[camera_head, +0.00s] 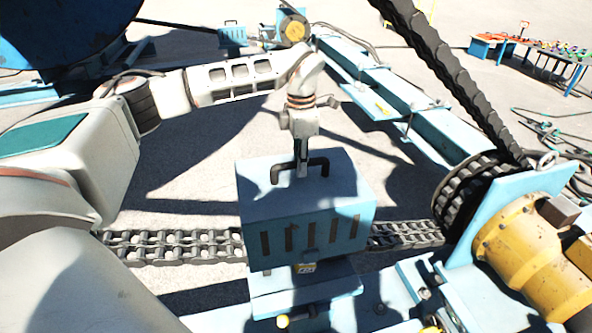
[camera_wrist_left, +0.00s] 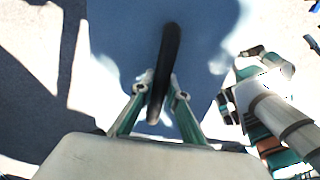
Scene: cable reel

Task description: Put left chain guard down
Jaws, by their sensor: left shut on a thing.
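The left chain guard is a blue box (camera_head: 290,225) with dark slots in its front face and a black handle (camera_head: 318,165) on top. It is upright in the middle of the head view. My left gripper (camera_head: 301,172) points down and is shut on the handle. In the left wrist view the fingers (camera_wrist_left: 160,92) close around the black handle (camera_wrist_left: 168,60), above the blurred blue top (camera_wrist_left: 110,35). The box hides part of the chain; I cannot tell whether its underside touches the support below.
A chain (camera_head: 175,246) runs left and right of the box. A blue base (camera_head: 310,290) lies below it. A sprocket (camera_head: 465,195) and yellow motor (camera_head: 535,258) stand to the right. A blue beam (camera_head: 400,90) runs behind. Open floor lies behind the box.

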